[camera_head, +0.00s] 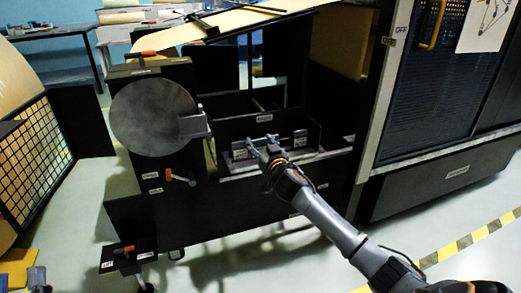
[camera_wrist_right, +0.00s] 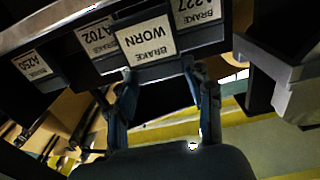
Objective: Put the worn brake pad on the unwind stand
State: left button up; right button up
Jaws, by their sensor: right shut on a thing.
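The worn brake pad (camera_wrist_right: 150,72) is a dark block with a white "BRAKE WORN" label in the right wrist view. My right gripper (camera_wrist_right: 163,82) is shut on it, one finger on each side. In the head view my right gripper (camera_head: 261,145) is at the front of a dark open shelf (camera_head: 225,127), and the pad is hard to make out there. Other labelled brake pads stand close beside the worn one, such as one at the right (camera_head: 300,138). The black stand (camera_head: 153,117) with a large round grey disc is left of the shelf. My left gripper is not in view.
A small black pedestal (camera_head: 128,262) with an orange handle stands low at front left.

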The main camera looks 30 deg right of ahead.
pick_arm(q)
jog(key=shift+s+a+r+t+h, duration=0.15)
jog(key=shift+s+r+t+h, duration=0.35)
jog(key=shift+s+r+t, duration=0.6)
pick_arm(e)
jog(key=shift+f, duration=0.55)
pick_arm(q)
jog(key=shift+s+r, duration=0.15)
pick_arm(e)
jog(key=shift+f, duration=0.1)
jog(key=o, duration=1.2)
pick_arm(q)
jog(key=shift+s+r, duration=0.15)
